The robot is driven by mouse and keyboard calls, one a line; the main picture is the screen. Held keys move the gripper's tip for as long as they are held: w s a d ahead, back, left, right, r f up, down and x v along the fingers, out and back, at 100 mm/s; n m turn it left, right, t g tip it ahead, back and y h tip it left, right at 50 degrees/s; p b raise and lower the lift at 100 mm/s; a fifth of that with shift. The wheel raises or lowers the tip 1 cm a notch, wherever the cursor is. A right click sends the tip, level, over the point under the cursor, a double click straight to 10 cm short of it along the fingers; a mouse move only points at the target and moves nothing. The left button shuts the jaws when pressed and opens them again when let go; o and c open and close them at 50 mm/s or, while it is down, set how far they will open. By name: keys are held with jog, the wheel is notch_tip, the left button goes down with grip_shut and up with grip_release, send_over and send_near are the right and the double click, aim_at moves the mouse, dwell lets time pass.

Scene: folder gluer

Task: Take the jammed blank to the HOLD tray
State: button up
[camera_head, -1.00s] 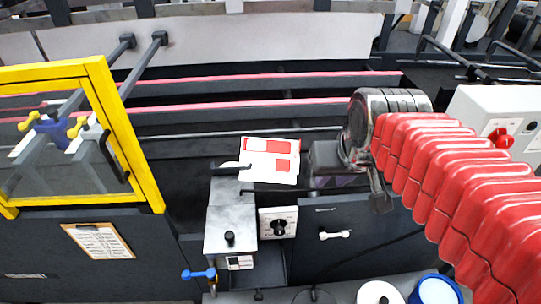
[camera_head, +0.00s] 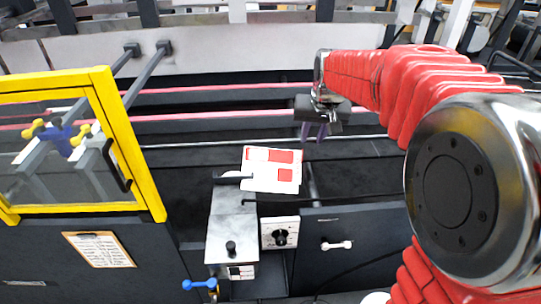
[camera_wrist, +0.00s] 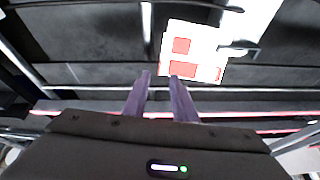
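The jammed blank (camera_head: 272,170), a white flat carton with red panels, lies at the front of the dark machine bed, partly over the grey metal box. It also shows in the wrist view (camera_wrist: 193,52), beyond my fingertips. My gripper (camera_head: 314,138) hangs over the bed, behind and to the right of the blank in the head view. Its two purple fingers (camera_wrist: 160,77) stand apart with nothing between them, and are clear of the blank. I cannot make out a HOLD tray in these views.
A yellow-framed clear guard (camera_head: 130,150) stands at left. The grey metal box (camera_head: 233,225) with a black knob and a dial panel (camera_head: 280,232) are in front of the blank. Pink belts (camera_head: 200,116) cross behind. The bed right of the blank is clear.

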jog(key=shift+w+f, duration=0.25)
jog(key=shift+w, duration=0.25)
jog(key=shift+w+f, duration=0.25)
jog(key=shift+w, duration=0.2)
jog(key=shift+f, duration=0.1)
jog(key=x, duration=0.8)
jog(key=shift+f, duration=0.15)
jog(key=shift+w+f, duration=0.1)
jog(key=shift+w, duration=0.05)
jog(key=shift+w+x, duration=0.2)
jog(key=shift+x, duration=2.3)
jog(key=shift+c, duration=0.3)
